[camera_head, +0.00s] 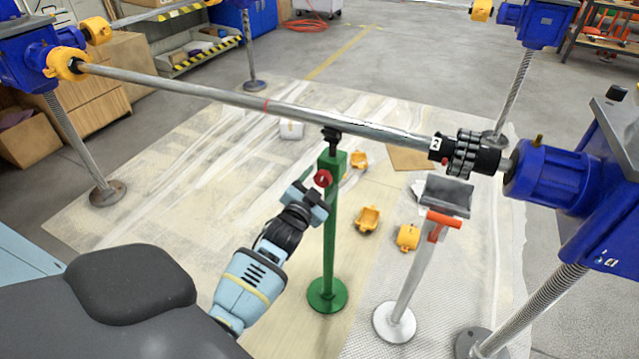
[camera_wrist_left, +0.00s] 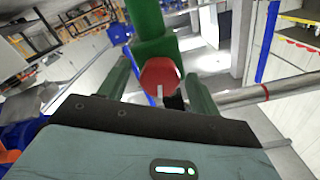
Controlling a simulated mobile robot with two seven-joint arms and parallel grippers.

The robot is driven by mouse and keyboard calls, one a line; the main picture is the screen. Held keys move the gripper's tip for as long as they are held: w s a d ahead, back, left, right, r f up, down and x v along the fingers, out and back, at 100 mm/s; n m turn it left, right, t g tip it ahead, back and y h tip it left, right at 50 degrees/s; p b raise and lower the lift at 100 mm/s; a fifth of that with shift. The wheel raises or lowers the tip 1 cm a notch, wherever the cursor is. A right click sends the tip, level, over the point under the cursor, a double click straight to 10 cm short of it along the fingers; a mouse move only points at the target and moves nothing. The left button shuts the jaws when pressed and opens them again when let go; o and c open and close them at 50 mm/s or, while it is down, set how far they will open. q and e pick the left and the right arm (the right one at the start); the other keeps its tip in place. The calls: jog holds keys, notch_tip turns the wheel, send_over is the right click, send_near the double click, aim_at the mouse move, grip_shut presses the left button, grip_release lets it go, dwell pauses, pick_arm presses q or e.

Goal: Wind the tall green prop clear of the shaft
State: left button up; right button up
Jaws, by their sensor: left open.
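The tall green prop (camera_head: 331,235) stands upright on its round green base, with a red knob (camera_head: 323,178) on its upper part. Its black head (camera_head: 331,138) meets the underside of the long steel shaft (camera_head: 240,98); I cannot tell whether they touch. My left gripper (camera_head: 310,197) is beside the knob. In the left wrist view the red knob (camera_wrist_left: 160,76) lies between the two spread fingers of the left gripper (camera_wrist_left: 160,92), with no clear grip on it. The shaft (camera_wrist_left: 245,97) shows at the right there. My right gripper is not in view.
A white prop (camera_head: 415,270) with an orange handle (camera_head: 441,222) and grey top stands to the right. A black coupling (camera_head: 465,155) joins the shaft to a blue gearbox (camera_head: 560,175). Several yellow parts, one a yellow piece (camera_head: 367,219), lie on the floor sheet.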

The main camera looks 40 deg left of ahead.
pick_arm(q)
jog(key=shift+s, duration=0.1)
jog(key=shift+s, duration=0.25)
jog(key=v, duration=0.7)
jog(key=shift+p, duration=0.45)
